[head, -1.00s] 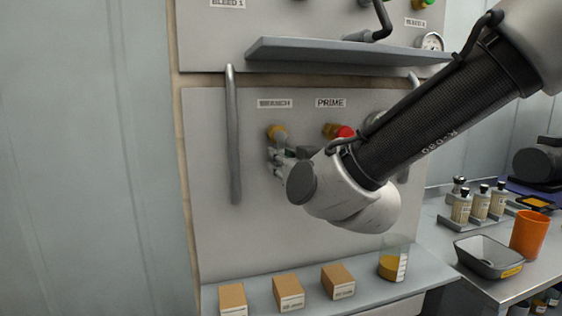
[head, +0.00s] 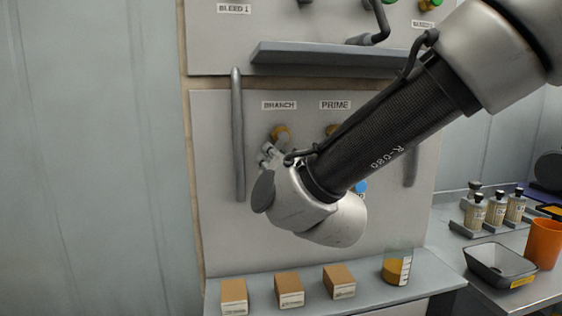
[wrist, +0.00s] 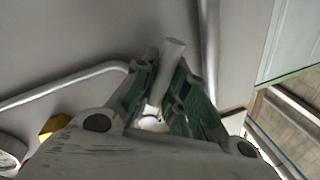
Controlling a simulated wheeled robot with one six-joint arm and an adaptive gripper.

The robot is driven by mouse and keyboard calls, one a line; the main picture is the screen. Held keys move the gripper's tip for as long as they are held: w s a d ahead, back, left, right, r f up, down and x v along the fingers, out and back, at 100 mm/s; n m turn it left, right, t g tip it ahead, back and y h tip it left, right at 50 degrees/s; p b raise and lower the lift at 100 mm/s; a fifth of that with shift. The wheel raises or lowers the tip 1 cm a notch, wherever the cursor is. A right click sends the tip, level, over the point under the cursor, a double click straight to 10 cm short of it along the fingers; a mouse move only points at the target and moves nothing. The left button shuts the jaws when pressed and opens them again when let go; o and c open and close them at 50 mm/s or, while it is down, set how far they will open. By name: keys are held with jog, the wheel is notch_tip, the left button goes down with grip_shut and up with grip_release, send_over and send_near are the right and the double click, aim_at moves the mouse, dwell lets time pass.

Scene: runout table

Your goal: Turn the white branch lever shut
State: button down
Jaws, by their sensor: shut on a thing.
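The brass branch valve (head: 281,133) sits on the grey panel under the BRANCH label (head: 279,105). My gripper (head: 269,154) is at the valve's lower left, and its fingers hide most of the lever in the head view. In the wrist view my gripper (wrist: 163,95) is shut on the pale lever (wrist: 170,62), whose blunt end sticks out past the fingertips. A yellow part of the valve (wrist: 54,125) shows at the left there. I cannot tell the lever's exact angle from the head view.
A vertical grab bar (head: 238,140) stands left of the valve. A shelf (head: 340,57) juts out above. The PRIME valve (head: 332,129) is partly behind my arm. Several boxes and a beaker (head: 397,267) stand on the lower ledge (head: 318,301).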

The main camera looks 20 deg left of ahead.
jog(key=m, duration=0.2)
jog(key=a+m, duration=0.1)
jog(key=shift+s+r+t, duration=0.3)
jog(key=shift+r+t, duration=0.1)
jog(key=m, duration=0.1)
jog(key=r+m, duration=0.1)
jog(key=m, duration=0.2)
jog(key=shift+s+a+r+m+t+h, duration=0.2)
jog(key=shift+s+a+m+t+h, duration=0.1)
jog(key=shift+a+t, duration=0.1)
jog(key=shift+a+r+m+t+h, duration=0.1)
jog(key=shift+r+m+t+h, duration=0.2)
jog(key=shift+m, duration=0.75)
jog(key=shift+r+m+t+h, duration=0.2)
jog(key=shift+r+m, duration=0.25)
jog(key=shift+m, duration=0.65)
jog(key=shift+a+r+m+t+h, duration=0.1)
jog(key=shift+r+m+t+h, duration=0.2)
jog(key=shift+m, duration=0.75)
jog(key=shift+d+r, duration=0.1)
jog(key=c, duration=1.4)
grip_release()
jog(key=shift+c, duration=0.2)
jog(key=shift+s, duration=0.15)
